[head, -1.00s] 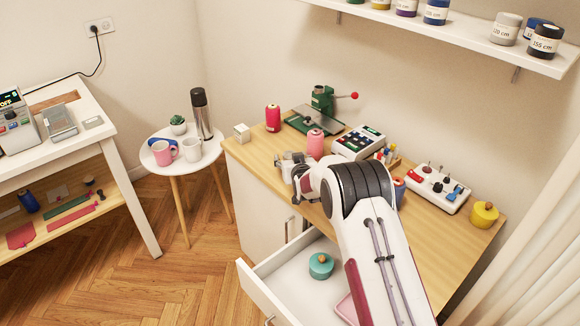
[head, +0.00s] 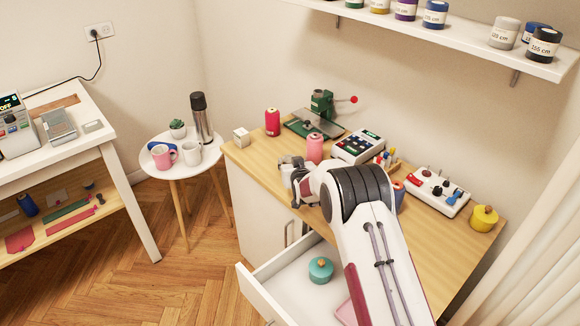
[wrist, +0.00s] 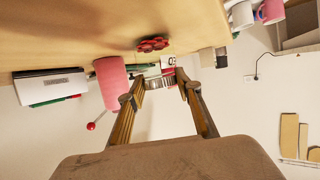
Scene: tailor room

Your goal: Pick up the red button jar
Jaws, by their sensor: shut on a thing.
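My gripper (head: 284,168) is over the left part of the wooden worktop, with its fingers reaching toward the back. In the wrist view, its fingertips (wrist: 162,82) are closed in around a small thing (wrist: 158,83) with a greyish ridged part. Red and a white marked patch show just behind it. It may be the red button jar, but it is too small to be sure. A dark red lobed thing (wrist: 153,44) lies on the worktop near the fingers.
A teal jar (head: 320,272) sits in the open drawer (head: 262,298). A yellow jar (head: 484,218) stands at the right.

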